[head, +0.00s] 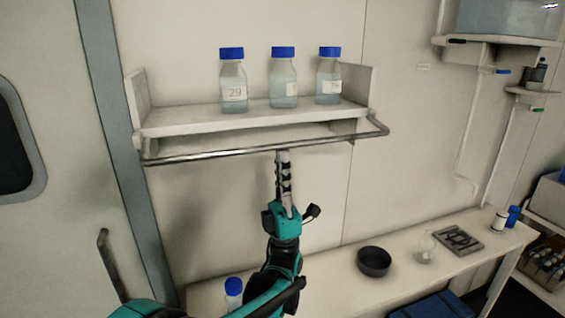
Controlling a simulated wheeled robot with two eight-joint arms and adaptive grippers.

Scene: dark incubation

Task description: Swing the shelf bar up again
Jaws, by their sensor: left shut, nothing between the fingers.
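The shelf bar (215,154) is a thin metal rod with bent ends. It runs along the front of the white wall shelf (190,123), below the level of its front edge. My left gripper (283,154) points upward, with its shut fingertips at the middle of the bar. The fingers are empty; whether they touch the bar I cannot tell. Three clear bottles with blue caps stand on the shelf: a left one (233,82), a middle one (283,80) and a right one (328,78). My right gripper is not in view.
A white bench (325,285) below holds a dark round bowl (374,261), a small clear vessel (425,250) and a dark flat tray (459,240). A blue-capped bottle (233,290) stands beside my left arm. A door handle (108,262) is at lower left.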

